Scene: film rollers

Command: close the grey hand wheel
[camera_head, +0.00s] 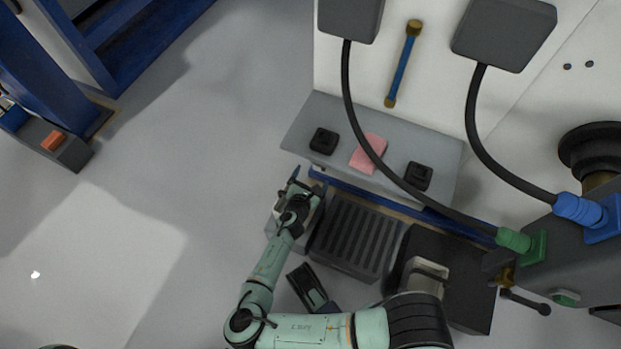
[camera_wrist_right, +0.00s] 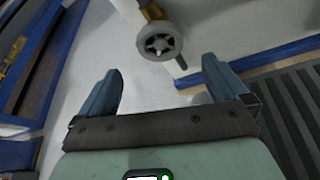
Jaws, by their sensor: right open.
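The grey hand wheel (camera_wrist_right: 159,42) shows in the right wrist view as a small spoked wheel with a thick rim, on a brass-coloured valve body (camera_wrist_right: 150,10). It lies ahead of my right gripper (camera_wrist_right: 161,70), roughly centred between the two blue-grey fingers. The fingers are spread apart with nothing between them, and the wheel appears beyond their tips, not touched. In the head view my right gripper (camera_head: 306,180) is by the left end of the grey shelf, and I cannot make out the wheel there. My left gripper is not in view.
The grey shelf (camera_head: 300,130) holds two black blocks and a pink block (camera_head: 369,153). A ribbed dark tray (camera_head: 355,238) lies right of my gripper. Black cables (camera_head: 350,95) hang in front of the white wall.

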